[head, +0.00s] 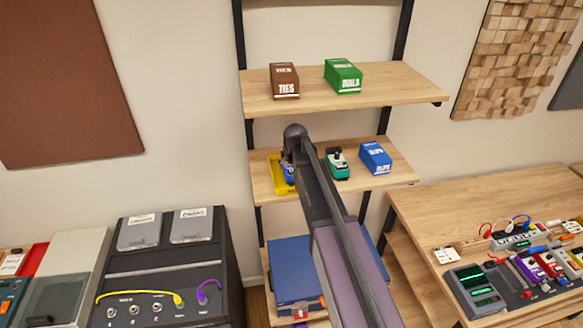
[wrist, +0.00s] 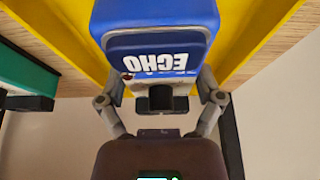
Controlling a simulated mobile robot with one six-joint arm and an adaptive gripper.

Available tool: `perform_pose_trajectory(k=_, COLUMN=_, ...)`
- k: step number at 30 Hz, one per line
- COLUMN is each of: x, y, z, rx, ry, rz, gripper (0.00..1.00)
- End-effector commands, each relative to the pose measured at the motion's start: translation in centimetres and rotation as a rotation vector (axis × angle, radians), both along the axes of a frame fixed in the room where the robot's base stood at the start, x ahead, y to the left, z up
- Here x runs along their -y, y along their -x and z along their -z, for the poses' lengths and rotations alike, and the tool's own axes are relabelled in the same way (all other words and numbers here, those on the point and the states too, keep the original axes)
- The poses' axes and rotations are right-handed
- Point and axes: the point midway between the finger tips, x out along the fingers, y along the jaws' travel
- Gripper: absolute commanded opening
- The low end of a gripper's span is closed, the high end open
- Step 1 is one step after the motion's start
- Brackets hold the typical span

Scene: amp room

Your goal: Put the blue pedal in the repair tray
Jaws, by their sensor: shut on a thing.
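The blue pedal, with ECHO in white letters, shows large in the wrist view (wrist: 160,25). My gripper (wrist: 161,90) is shut on it, one finger on each side. The yellow repair tray (wrist: 262,35) spreads behind and around the pedal in the wrist view. In the head view the tray (head: 275,172) lies at the left end of the middle shelf. There a small part of the blue pedal (head: 289,179) shows at the tray, beside my arm, which hides the rest. I cannot tell whether the pedal touches the tray floor.
A teal pedal (head: 338,164) and a blue box (head: 375,158) stand right of my arm on the middle shelf (head: 395,176). The upper shelf (head: 400,85) holds a brown box (head: 284,80) and a green box (head: 343,76). A workbench with electronics (head: 500,265) is at right.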

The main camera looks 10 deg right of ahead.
Motion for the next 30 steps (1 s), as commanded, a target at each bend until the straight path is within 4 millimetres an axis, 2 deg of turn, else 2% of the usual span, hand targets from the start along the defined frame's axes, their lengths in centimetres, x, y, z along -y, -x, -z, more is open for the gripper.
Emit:
perform_pose_trajectory(k=11, x=0.11, y=0.00, z=0.29, rx=0.001, ry=0.000, rz=0.001, gripper=0.24)
perform_pose_trajectory(k=12, x=0.10, y=0.00, z=0.25, rx=0.000, ry=0.000, rz=0.001, gripper=0.91)
perform_pose_trajectory(k=13, x=0.10, y=0.00, z=0.21, rx=0.000, ry=0.000, rz=0.001, gripper=1.00)
perform_pose_trajectory(k=30, x=0.09, y=0.00, z=-0.08, rx=0.000, ry=0.000, rz=0.001, gripper=1.00)
